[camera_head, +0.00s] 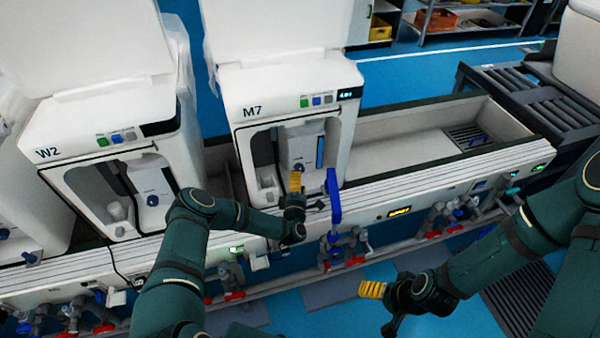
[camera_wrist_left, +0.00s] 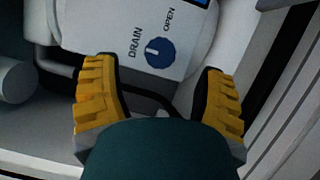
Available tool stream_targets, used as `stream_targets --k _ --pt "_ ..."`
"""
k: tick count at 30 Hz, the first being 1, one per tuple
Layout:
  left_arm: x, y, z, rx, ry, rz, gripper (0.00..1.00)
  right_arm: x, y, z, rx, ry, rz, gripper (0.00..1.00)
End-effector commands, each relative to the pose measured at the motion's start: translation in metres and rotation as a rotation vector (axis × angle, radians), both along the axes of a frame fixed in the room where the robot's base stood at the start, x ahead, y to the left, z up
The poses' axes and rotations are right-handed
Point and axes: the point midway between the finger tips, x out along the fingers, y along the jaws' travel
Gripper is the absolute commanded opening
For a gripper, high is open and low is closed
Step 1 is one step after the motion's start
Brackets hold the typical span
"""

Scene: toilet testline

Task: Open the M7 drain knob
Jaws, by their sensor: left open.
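The M7 unit (camera_head: 290,95) is a white toilet test station with an open front bay at the middle of the head view. Its drain knob is a small blue dial (camera_wrist_left: 159,53) between the words DRAIN and OPEN in the left wrist view, its white mark nearly upright there. My left gripper (camera_wrist_left: 160,105) has its two yellow fingers spread wide, below and to either side of the knob, not touching it. In the head view the left gripper (camera_head: 296,182) reaches into the M7 bay. My right gripper (camera_head: 372,289) is over the floor in front of the line, its jaw opening unclear.
The W2 unit (camera_head: 110,150) stands left of M7. A blue lever (camera_head: 333,196) rises close to the right of my left gripper. Pipes with red and blue valves (camera_head: 345,250) run along the front. An empty trough (camera_head: 400,150) lies to the right.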

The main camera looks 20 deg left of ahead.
Motion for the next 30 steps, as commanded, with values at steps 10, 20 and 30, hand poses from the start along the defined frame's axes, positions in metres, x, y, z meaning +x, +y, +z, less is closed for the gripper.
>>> stream_targets --k 10,20,30 --pt "0.046 0.009 0.002 0.0 0.0 -0.001 0.71 0.002 0.0 -0.012 -0.001 -0.006 -0.001 0.8" --pt "0.052 0.01 0.003 0.0 0.001 -0.001 0.71 0.003 0.0 -0.012 -0.001 -0.006 -0.001 0.8" --pt "0.052 0.01 0.003 0.001 0.001 -0.001 0.03 0.002 0.0 -0.012 -0.001 -0.006 -0.001 0.8"
